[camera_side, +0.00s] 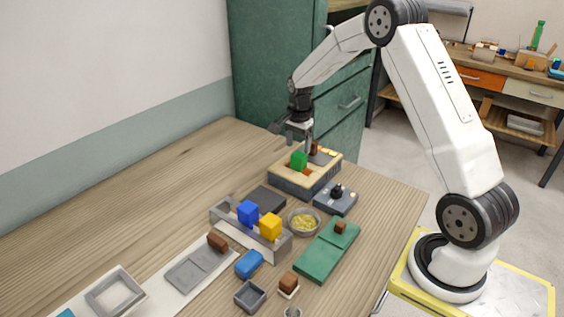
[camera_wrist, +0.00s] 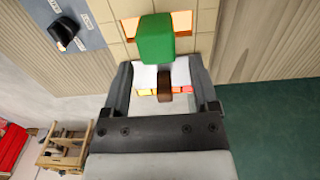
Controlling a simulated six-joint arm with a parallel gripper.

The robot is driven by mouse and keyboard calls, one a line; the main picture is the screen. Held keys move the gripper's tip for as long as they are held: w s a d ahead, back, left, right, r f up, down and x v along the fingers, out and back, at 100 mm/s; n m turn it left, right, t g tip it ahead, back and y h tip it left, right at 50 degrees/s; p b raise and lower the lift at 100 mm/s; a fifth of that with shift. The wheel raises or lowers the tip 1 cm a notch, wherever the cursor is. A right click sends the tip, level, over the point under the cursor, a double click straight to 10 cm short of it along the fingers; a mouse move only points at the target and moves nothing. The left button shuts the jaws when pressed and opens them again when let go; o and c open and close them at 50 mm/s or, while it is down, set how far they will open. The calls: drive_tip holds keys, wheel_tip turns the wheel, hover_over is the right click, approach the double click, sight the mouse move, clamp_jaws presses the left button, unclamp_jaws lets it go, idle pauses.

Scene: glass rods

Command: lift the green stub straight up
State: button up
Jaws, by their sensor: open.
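The green stub (camera_side: 299,160) is a block standing up from a beige-topped box (camera_side: 290,186), beside a glowing orange opening. In the wrist view the green stub (camera_wrist: 156,38) shows just beyond my fingertips, roughly centred between them. My gripper (camera_side: 294,138) is above the box, close to the stub, pointing down. In the wrist view my gripper (camera_wrist: 160,66) is open, with a finger on either side and nothing held. A small brown piece (camera_wrist: 165,92) shows between the fingers, by a yellow-to-red strip. I cannot tell whether a finger touches the stub.
A grey box with a black knob (camera_side: 337,197) stands just in front. A grey holder with a blue block (camera_side: 248,212) and a yellow block (camera_side: 270,226), a bowl of yellow bits (camera_side: 304,221) and a green board (camera_side: 322,258) lie nearer. The table's left side is clear.

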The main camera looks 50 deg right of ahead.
sight(299, 155)
drive_tip(key=shift+s+f, duration=0.2)
drive_tip(key=shift+f, duration=3.7)
drive_tip(key=c, duration=1)
drive_tip(key=shift+r, duration=0.2)
drive_tip(key=shift+r, duration=0.6)
drive_tip(key=s+a+r, duration=0.1)
drive_tip(key=s+r, duration=0.2)
drive_tip(key=s, duration=0.1)
drive_tip(key=s+a+r, duration=0.2)
drive_tip(key=s+r, duration=0.2)
drive_tip(key=s+a+r, duration=0.1)
drive_tip(key=s+r, duration=0.3)
drive_tip(key=s, duration=0.1)
drive_tip(key=shift+a+r, duration=0.25)
drive_tip(key=shift+a, duration=0.15)
